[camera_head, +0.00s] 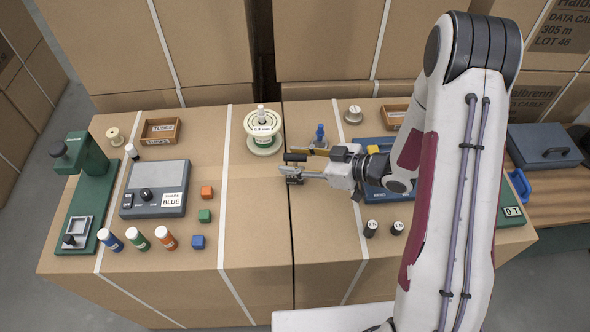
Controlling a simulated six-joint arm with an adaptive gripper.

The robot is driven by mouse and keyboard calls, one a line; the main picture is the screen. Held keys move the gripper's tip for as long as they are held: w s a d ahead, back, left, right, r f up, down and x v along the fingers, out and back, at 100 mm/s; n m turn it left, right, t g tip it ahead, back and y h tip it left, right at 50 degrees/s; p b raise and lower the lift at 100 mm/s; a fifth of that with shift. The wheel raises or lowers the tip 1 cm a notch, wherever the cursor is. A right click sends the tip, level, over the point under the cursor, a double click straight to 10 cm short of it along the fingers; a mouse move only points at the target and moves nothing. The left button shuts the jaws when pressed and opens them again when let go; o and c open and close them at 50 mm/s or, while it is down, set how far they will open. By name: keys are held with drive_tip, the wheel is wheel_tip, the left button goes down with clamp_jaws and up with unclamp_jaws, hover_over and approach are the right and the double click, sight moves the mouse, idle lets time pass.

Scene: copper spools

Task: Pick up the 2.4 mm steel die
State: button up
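Two small dark cylinders with white labelled tops, one (370,228) left of the other (397,228), stand on the right front of the cardboard top. Their labels are too small to read surely, so I cannot tell whether either is the 2.4 mm steel die. My gripper (292,169) points left over the middle of the top, up and left of both cylinders and apart from them. Its dark fingertips and a grey part between them run together, so its opening and any held thing are unclear. My arm hides part of the right side.
A white wire spool (264,144) stands behind my gripper, with a blue-topped tool (320,134) nearby. A silver knobbed disc (353,115) is at the back. A blue tray (372,194) lies partly under my arm. A grey scale (138,203), coloured cubes and bottles are left. The front middle is clear.

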clamp_jaws()
drive_tip(key=shift+r, duration=0.25)
drive_tip(key=shift+r, duration=4.8)
